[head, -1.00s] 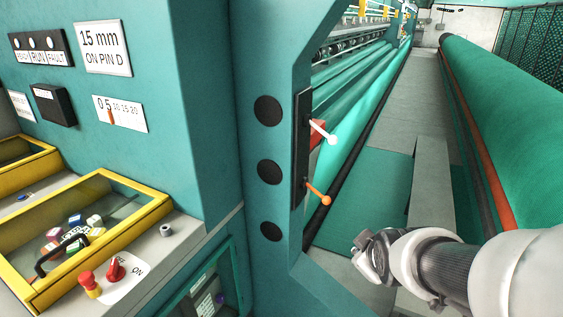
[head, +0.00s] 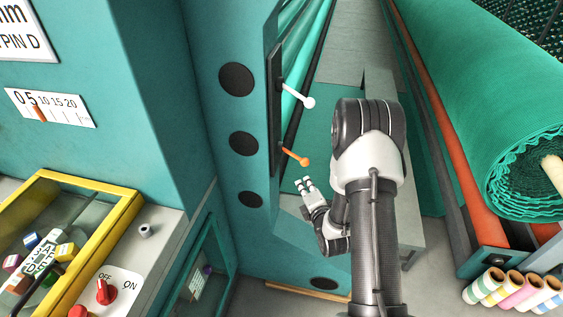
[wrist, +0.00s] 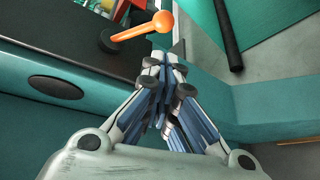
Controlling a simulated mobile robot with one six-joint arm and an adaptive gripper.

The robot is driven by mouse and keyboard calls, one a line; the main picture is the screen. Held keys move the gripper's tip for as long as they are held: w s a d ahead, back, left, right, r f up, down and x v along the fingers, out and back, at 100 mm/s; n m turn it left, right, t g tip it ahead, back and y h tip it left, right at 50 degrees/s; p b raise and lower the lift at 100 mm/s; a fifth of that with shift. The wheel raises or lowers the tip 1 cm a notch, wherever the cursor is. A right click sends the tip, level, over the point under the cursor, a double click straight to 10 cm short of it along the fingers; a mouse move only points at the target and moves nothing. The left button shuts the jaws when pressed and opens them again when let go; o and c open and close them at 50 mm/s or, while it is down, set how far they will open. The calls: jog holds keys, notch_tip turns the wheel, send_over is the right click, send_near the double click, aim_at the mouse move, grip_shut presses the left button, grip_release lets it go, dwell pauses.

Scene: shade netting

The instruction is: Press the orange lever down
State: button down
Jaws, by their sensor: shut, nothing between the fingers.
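The orange lever (head: 295,156) sticks out to the right from a dark plate on the teal machine post, its ball end tilted slightly down. It also shows at the top of the wrist view (wrist: 145,27), with its ball just beyond my fingertips. My gripper (head: 305,184) is shut and empty. In the head view it is just below the lever's ball, with a small gap showing. In the wrist view the fingertips (wrist: 164,60) are together and appear apart from the lever.
A white lever (head: 297,96) sits above the orange one on the same dark plate (head: 274,110). The teal post (head: 215,120) stands close on the left. A green netting roll (head: 480,90) lies at the right, with several coloured rolls (head: 515,290) below it.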

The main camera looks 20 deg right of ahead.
aim_at(295, 157)
jog(key=shift+a+f+n+t, duration=0.2)
jog(key=shift+f+n+t, duration=0.1)
jog(key=shift+f+n, duration=0.1)
jog(key=b+x, duration=0.1)
jog(key=x, duration=0.9)
